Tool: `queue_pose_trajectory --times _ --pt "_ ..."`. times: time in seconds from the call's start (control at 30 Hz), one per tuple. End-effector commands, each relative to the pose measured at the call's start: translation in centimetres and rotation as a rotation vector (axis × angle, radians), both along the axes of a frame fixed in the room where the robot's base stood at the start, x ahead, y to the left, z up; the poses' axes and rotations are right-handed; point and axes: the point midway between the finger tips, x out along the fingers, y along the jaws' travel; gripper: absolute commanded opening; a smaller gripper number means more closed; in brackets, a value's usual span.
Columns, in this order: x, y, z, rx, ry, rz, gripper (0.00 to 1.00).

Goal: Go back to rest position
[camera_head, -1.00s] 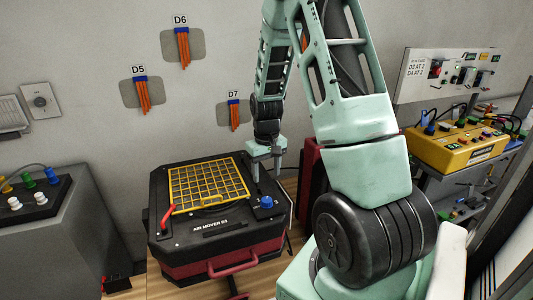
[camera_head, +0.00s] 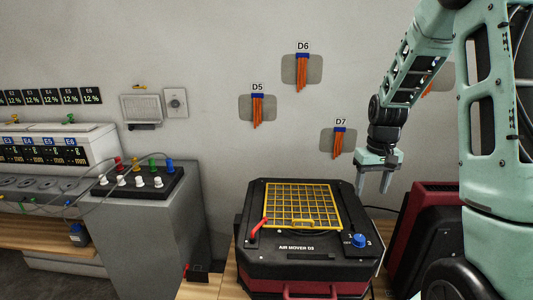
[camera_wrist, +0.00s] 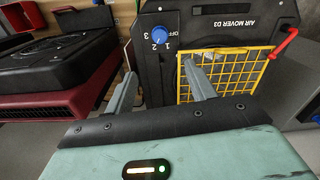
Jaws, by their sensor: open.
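My gripper (camera_head: 376,182) is open and empty. In the head view it hangs in the air at the right edge of the black air mover D3 (camera_head: 268,257), near its blue knob (camera_head: 360,241). In the wrist view my gripper (camera_wrist: 160,90) has its two grey fingers well apart, with nothing between them. The blue knob (camera_wrist: 159,36) shows beyond the fingers, apart from them. The yellow grille (camera_head: 303,206) on the air mover's top also shows in the wrist view (camera_wrist: 225,75), partly hidden behind one finger.
A second red and black unit (camera_head: 425,225) stands right of the air mover. A grey cabinet (camera_head: 150,235) with a black plug panel is at the left. Wall patches with orange strips, labelled D5 (camera_head: 257,108), D6 (camera_head: 302,72) and D7 (camera_head: 339,142), hang behind. Open air lies above the air mover.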

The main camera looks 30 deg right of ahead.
Motion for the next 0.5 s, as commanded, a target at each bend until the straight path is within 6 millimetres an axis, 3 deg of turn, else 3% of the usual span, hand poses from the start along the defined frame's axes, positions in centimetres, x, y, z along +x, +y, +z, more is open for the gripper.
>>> queue_pose_trajectory --times 0.17,0.27,0.37,0.5 --pt "0.1 0.2 0.0 0.001 0.000 0.005 0.55" --pt "0.9 2.8 0.4 0.009 -0.008 0.055 0.55" --pt "1.8 8.1 1.1 0.023 -0.020 0.155 0.55" --pt "1.4 18.1 2.4 0.048 -0.032 0.353 0.55"
